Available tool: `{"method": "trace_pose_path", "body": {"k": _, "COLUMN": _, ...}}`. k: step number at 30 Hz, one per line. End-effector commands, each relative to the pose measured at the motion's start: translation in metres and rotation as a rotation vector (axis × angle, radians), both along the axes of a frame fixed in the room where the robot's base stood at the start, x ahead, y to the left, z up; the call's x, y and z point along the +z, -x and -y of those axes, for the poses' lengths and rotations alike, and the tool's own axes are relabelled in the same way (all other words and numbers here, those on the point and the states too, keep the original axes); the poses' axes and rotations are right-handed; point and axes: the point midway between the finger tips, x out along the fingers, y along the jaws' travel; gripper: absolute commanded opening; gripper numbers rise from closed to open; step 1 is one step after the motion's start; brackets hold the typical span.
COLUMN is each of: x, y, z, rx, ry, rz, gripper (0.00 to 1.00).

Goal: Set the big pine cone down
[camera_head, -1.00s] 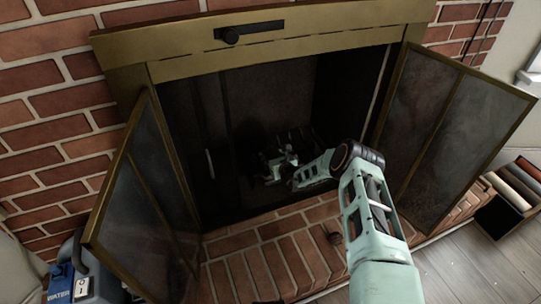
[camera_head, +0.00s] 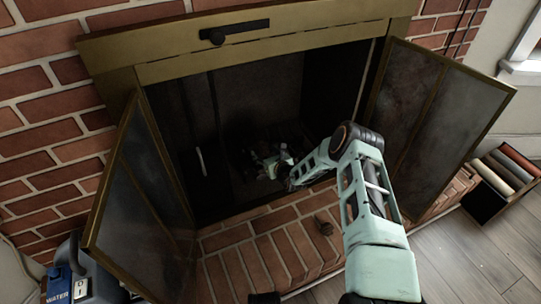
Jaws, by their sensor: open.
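My gripper (camera_head: 265,161) is inside the dark firebox (camera_head: 262,98), low down near its floor, reached in through the open front. Its jaws are open, but the fingertips are dim and small. I cannot make out the big pine cone; dark shapes around the gripper are too dim to tell apart.
The glass doors stand open to the left (camera_head: 138,205) and right (camera_head: 437,118) of the opening. A brass hood (camera_head: 330,28) crosses above it. A blue-grey container (camera_head: 88,285) stands at bottom left, and a box of rolls or books (camera_head: 500,182) at right.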

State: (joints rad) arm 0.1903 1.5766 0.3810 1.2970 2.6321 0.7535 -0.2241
Motion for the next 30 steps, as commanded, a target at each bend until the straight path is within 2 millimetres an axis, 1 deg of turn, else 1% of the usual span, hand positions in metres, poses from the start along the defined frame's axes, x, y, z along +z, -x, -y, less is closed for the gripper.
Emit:
{"method": "trace_pose_path", "body": {"k": 1, "x": 0.008, "y": 0.009, "z": 0.004, "rx": 0.000, "ry": 0.000, "rz": -0.002, "gripper": 0.58}}
{"method": "trace_pose_path", "body": {"k": 6, "x": 0.018, "y": 0.034, "z": 0.015, "rx": -0.001, "ry": 0.001, "rz": -0.003, "gripper": 0.58}}
{"method": "trace_pose_path", "body": {"k": 9, "x": 0.023, "y": 0.047, "z": 0.020, "rx": 0.000, "ry": 0.001, "rz": -0.002, "gripper": 0.58}}
{"method": "trace_pose_path", "body": {"k": 13, "x": 0.027, "y": 0.058, "z": 0.024, "rx": -0.001, "ry": 0.000, "rz": -0.001, "gripper": 0.58}}
{"method": "trace_pose_path", "body": {"k": 19, "x": 0.029, "y": 0.064, "z": 0.027, "rx": 0.000, "ry": -0.001, "rz": 0.000, "gripper": 0.58}}
{"method": "trace_pose_path", "body": {"k": 30, "x": 0.028, "y": 0.064, "z": 0.026, "rx": 0.000, "ry": 0.000, "rz": 0.000, "gripper": 0.58}}
